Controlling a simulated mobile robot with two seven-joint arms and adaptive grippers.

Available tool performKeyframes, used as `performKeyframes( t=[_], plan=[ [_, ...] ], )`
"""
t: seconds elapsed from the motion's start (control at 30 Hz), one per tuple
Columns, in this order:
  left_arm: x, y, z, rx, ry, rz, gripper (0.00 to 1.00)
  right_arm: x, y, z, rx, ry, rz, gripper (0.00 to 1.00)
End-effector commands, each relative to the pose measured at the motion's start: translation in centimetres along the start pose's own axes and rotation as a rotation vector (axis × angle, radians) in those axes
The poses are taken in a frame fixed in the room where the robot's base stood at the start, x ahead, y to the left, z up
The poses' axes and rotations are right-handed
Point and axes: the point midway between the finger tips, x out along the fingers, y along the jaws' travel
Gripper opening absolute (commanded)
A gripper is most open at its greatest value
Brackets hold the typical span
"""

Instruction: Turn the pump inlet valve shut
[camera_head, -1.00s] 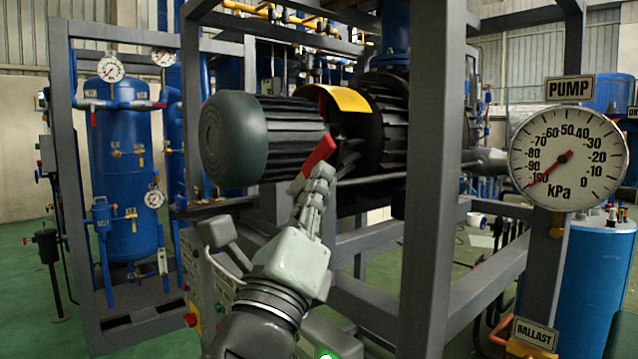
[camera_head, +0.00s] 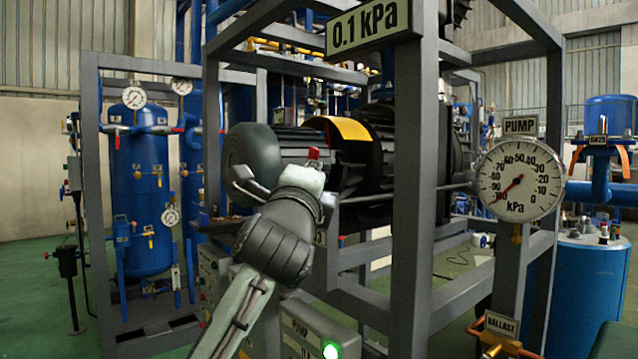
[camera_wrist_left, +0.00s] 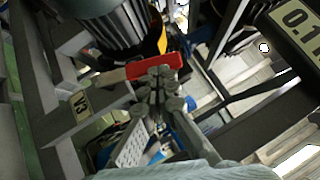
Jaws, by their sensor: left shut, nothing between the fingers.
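The valve's red lever handle (camera_head: 313,154) shows as a small piece just above my left gripper (camera_head: 302,178) in the head view, in front of the pump motor. My left gripper hides most of the valve there, and its fingers are hard to make out. In the left wrist view the red handle (camera_wrist_left: 153,67) is a bar lying across the picture, right at the tips of my left gripper (camera_wrist_left: 164,77). The fingers are shut together with nothing between them. They look close against the handle's side, but I cannot tell whether they touch. My right gripper is not in view.
A grey frame post (camera_head: 408,180) stands right of my left arm. The motor (camera_head: 262,158) lies behind the handle. A V3 tag (camera_wrist_left: 80,104) is on the frame.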

Motion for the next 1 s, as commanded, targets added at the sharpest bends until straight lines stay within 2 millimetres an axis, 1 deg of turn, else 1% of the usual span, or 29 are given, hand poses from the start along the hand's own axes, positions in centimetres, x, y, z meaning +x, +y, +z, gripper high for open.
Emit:
performKeyframes(
  t=[0.03, 0.27, 0.53, 1.0],
  plan=[
    [0.3, -0.3, 0.1, -0.027, 0.002, 0.024, 0.00, 0.0, 0.0, -0.1, 0.000, 0.002, 0.000, 0.30],
    [1.2, -0.3, 1.0, -0.126, 0.003, 0.127, 0.00, -0.1, 0.1, -0.5, 0.001, 0.007, 0.001, 0.30],
    [1.7, -0.3, 1.5, -0.119, 0.003, 0.122, 0.00, -0.1, 0.1, -0.5, 0.001, 0.006, 0.001, 0.30],
    [1.8, -0.4, 1.6, -0.119, 0.005, 0.120, 0.00, -0.1, 0.0, 0.0, 0.000, 0.000, 0.000, 0.30]
  ],
)
